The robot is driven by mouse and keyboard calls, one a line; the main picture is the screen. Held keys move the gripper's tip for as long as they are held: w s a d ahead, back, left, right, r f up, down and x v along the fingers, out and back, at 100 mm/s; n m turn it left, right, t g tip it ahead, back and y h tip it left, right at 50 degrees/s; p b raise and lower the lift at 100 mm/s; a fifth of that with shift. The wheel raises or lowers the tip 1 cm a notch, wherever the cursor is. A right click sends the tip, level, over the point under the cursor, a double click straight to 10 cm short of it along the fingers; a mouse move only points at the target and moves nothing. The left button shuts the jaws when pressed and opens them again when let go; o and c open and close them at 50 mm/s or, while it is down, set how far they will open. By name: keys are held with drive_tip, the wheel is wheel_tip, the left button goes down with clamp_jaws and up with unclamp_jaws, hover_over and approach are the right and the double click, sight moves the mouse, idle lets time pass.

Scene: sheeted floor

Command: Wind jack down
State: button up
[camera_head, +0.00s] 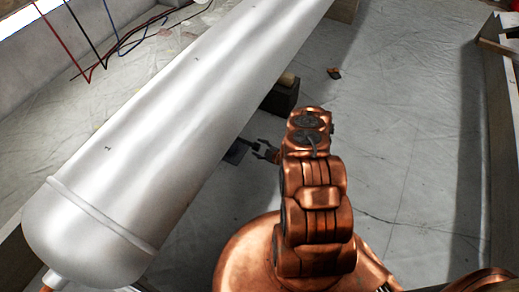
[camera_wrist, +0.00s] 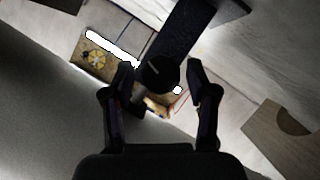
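A dark jack (camera_head: 238,152) sits low beside the underside of the large white tank (camera_head: 170,110), partly hidden by it in the head view. My gripper (camera_head: 258,150) is just right of the jack, fingers pointing at it. In the wrist view my gripper (camera_wrist: 160,72) is open, with a finger on each side of a dark round knob (camera_wrist: 158,74), which seems to be part of the jack. A dark bar runs up and right behind the knob. I cannot tell whether the fingers touch the knob.
A dark block (camera_head: 281,98) with a wooden piece on top stands beside the tank, beyond my gripper. Red, black and blue cables (camera_head: 120,42) lie behind the tank. The sheeted floor (camera_head: 400,110) to the right is mostly clear. A notched brown board (camera_wrist: 282,130) shows in the wrist view.

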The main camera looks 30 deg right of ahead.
drive_tip(key=shift+o, duration=0.2)
drive_tip(key=m+b, duration=0.1)
drive_tip(key=m+g+y+b, duration=0.1)
drive_tip(key=b, duration=0.1)
drive_tip(key=shift+w+d+f, duration=0.1)
drive_tip(key=shift+d+f, duration=0.1)
drive_tip(key=m+g+y+b, duration=0.1)
drive_tip(key=m+y+b, duration=0.1)
drive_tip(key=b, duration=0.3)
drive_tip(key=shift+f+m, duration=0.1)
drive_tip(key=shift+m, duration=0.2)
drive_tip(key=shift+w+r+m+g+y+b, duration=0.15)
drive_tip(key=shift+m+g+y+b, duration=0.3)
drive_tip(key=shift+m+y+b, duration=0.9)
drive_tip(key=shift+s+r+m+g+y+b, duration=0.1)
drive_tip(key=shift+m+g+y+b, duration=0.35)
drive_tip(key=shift+b, duration=1.6)
drive_tip(key=shift+m, duration=0.3)
drive_tip(key=shift+c, duration=0.2)
